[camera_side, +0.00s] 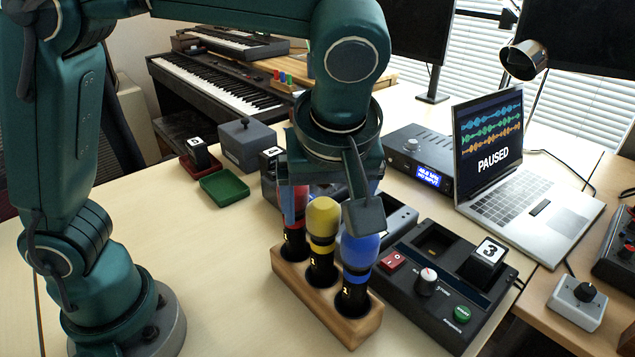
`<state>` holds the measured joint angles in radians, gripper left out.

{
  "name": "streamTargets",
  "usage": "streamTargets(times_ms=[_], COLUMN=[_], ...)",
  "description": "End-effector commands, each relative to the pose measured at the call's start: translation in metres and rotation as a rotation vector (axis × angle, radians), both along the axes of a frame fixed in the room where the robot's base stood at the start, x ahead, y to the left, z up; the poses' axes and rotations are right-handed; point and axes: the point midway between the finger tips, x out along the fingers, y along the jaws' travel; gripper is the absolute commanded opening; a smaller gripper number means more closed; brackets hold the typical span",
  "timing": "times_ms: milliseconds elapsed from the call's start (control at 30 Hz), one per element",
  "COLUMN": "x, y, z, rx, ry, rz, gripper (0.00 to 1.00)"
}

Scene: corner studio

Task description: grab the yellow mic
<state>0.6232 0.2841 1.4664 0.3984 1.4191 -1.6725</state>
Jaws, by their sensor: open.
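The yellow mic (322,226) stands upright in the middle hole of a wooden holder (290,283). It has a round yellow head and a black body with a yellow band. A blue mic (359,248) stands to its right in the same holder. A red mic (295,232) stands to its left, partly hidden by my gripper. My gripper (330,205) is open and comes down from above, close around or just behind the mic heads. One finger overlaps the blue mic's head in the picture. I cannot tell if it touches any mic.
A black console (440,310) with knobs and a block marked 3 (484,262) stands right of the holder. An open laptop (500,190) and an audio unit (420,160) are behind. A green tray (223,188) lies at back left. The table's left front is clear.

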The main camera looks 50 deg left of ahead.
Motion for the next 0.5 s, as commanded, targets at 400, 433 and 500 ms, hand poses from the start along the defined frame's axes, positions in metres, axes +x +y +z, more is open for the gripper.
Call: streamTargets(times_ms=[400,433,500], x=[0.004,0.005,0.007], y=[0.009,0.01,0.013], z=[-0.037,-0.04,-0.048], rx=[0.001,0.001,0.002], ry=[0.005,0.005,0.004], rz=[0.001,0.001,0.0], gripper=[0.89,0.89,0.89])
